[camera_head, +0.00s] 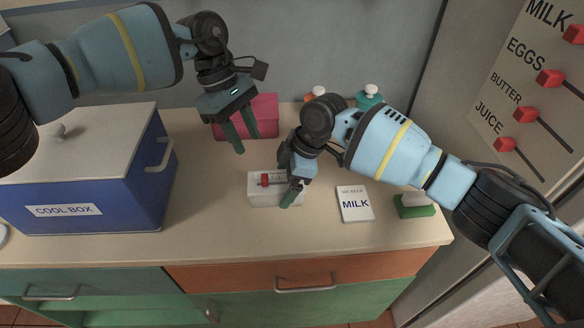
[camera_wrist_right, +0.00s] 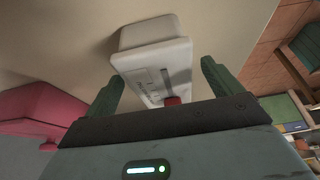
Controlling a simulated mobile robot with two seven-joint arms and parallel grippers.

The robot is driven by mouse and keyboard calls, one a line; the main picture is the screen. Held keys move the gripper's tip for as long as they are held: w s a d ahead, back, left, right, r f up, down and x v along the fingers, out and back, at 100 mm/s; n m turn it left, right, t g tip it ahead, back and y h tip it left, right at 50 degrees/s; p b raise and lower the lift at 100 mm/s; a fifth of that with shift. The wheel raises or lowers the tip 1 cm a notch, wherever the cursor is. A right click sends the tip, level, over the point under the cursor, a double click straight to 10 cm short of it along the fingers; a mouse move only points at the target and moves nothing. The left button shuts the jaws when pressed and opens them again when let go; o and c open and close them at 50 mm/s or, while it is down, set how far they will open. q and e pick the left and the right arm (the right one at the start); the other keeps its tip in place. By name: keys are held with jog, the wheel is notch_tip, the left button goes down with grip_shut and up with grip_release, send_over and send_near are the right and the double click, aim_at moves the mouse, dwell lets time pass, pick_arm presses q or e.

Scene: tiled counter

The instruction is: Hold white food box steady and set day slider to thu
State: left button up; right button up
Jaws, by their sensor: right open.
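The white food box (camera_head: 258,198) stands on the counter, with a red day slider (camera_head: 265,180) on its top. In the right wrist view the white box (camera_wrist_right: 150,38) lies beyond the fingertips, and the red slider (camera_wrist_right: 173,101) shows at the near end of its slot. The day lettering is too small to read. My right gripper (camera_head: 291,190) is open over the right part of the box, hiding some of it; its fingers (camera_wrist_right: 162,82) are spread with the box between and beyond them. My left gripper (camera_head: 242,132) is open and empty, raised above and behind the box.
A pink box (camera_head: 266,112) stands behind my left gripper. A blue cool box (camera_head: 110,200) fills the left side. A slider board (camera_head: 530,90) is at far right.

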jog(key=shift+x, duration=1.3)
